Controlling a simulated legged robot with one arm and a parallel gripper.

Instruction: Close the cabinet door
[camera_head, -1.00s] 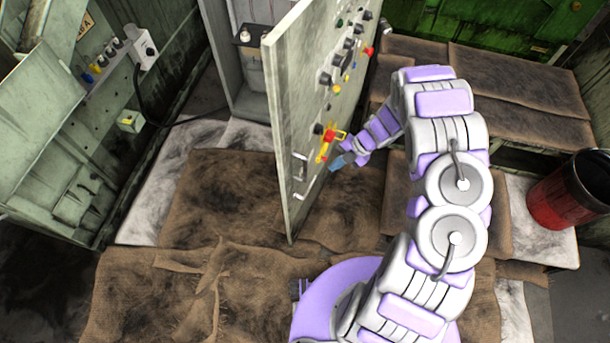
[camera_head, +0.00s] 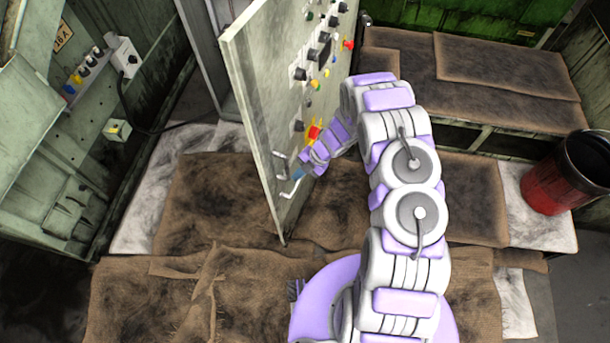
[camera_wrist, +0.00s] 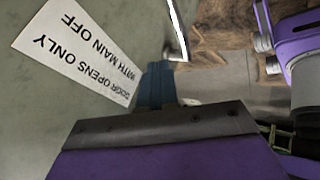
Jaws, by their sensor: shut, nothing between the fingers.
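The cabinet door (camera_head: 258,110) is a grey-green panel standing open, with its button side facing right. It carries several coloured buttons, a red and yellow switch (camera_head: 314,132) and a metal handle (camera_head: 291,187) low down. My gripper (camera_head: 299,173) is at the door's right face, close to the handle, and partly hidden by my wrist. In the wrist view my blue fingers (camera_wrist: 157,85) are shut and empty, beside a printed door label (camera_wrist: 75,52) and below a metal handle bar (camera_wrist: 178,30). I cannot tell whether they touch the door.
The cabinet (camera_head: 203,55) stands behind the door, largely hidden. A red and black bin (camera_head: 550,190) is at right. A cloth-covered bench (camera_head: 440,90) stands at the back right. Sacking (camera_head: 215,195) covers the floor left of the door. A wall box with a cable (camera_head: 127,57) is at left.

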